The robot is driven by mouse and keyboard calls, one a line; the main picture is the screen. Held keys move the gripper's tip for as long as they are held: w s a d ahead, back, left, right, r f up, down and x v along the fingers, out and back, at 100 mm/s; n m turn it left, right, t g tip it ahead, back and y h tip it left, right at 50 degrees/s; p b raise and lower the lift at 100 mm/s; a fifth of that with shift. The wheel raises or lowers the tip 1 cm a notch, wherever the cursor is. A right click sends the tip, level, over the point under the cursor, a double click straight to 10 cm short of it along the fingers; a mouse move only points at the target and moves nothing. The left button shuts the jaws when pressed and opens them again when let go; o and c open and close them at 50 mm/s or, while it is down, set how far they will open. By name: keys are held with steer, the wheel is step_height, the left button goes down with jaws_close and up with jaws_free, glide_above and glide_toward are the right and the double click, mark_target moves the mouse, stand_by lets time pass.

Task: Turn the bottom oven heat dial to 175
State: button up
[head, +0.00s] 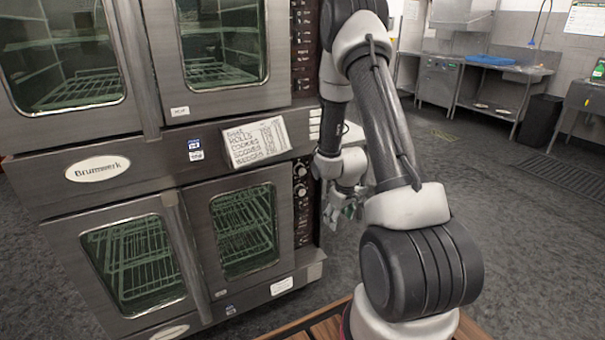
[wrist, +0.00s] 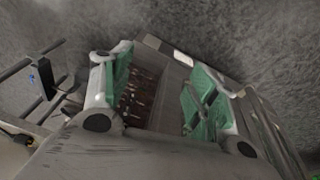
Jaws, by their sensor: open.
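The bottom oven (head: 185,245) has a dark control panel (head: 304,215) down its right side in the head view. Round dials (head: 300,190) sit on the panel's upper part; their markings are too small to read, so I cannot tell which is the heat dial or its setting. My gripper (head: 342,207) is just right of this panel, apart from it in the picture, partly hidden by my arm. In the wrist view my gripper (wrist: 162,85) is open with green finger pads, and nothing is held. A brownish panel with small knobs (wrist: 138,95) shows between the fingers.
The top oven (head: 215,50) stands above, with its own control panel. A handwritten sign (head: 256,142) is on the strip between the ovens. Open grey floor (head: 480,190) lies to the right, with steel tables (head: 500,75) farther back.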

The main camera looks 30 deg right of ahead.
steer(key=w+d+f+n+t, duration=0.1)
steer(key=w+f+n+t, duration=0.25)
steer(key=w+f, duration=0.55)
steer(key=n+t+y, duration=0.1)
steer(key=n+t, duration=0.5)
steer(key=t, duration=0.6)
glide_toward(301, 172)
steer(key=w, duration=0.9)
steer(key=shift+w, duration=0.3)
steer(key=c, duration=1)
